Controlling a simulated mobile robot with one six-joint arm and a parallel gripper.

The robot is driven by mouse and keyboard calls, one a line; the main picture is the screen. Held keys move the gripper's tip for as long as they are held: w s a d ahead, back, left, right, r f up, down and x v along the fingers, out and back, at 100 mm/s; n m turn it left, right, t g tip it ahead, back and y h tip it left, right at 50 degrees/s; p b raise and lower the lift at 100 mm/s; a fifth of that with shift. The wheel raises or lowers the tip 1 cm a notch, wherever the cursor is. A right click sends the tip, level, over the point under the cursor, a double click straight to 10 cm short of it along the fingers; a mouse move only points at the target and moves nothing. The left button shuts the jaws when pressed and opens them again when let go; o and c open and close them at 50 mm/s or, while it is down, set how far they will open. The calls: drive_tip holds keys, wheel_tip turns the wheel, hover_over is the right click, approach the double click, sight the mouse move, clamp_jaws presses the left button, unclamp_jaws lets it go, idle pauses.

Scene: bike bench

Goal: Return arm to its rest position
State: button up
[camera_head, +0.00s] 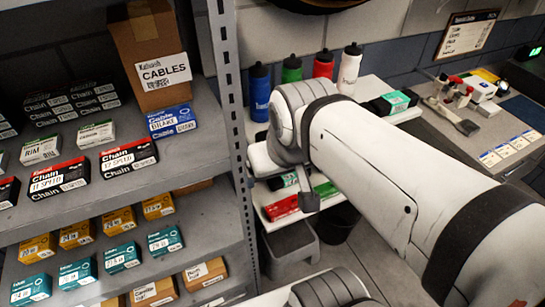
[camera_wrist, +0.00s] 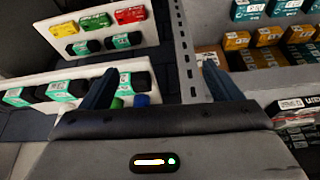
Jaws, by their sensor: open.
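My gripper (camera_wrist: 162,82) shows in the wrist view with its two dark fingers spread wide and nothing between them. In the head view my white arm reaches in from the lower right, its wrist in front of the small bottle shelf. The arm is raised and bent, beside the metal shelving post.
A grey shelving unit (camera_head: 216,112) with chain boxes and a cardboard cables box (camera_head: 150,60) stands left. Behind my arm are several bottles, including a white one (camera_head: 349,68). A workbench (camera_head: 500,127) with tools is at right. A grey bin (camera_head: 288,250) sits below.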

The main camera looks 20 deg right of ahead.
wheel_tip(320, 180, down, 11)
drive_tip(key=g+b, duration=0.1)
drive_tip(key=b, duration=0.7)
drive_tip(key=shift+w+r, duration=0.2)
drive_tip(key=shift+w, duration=0.15)
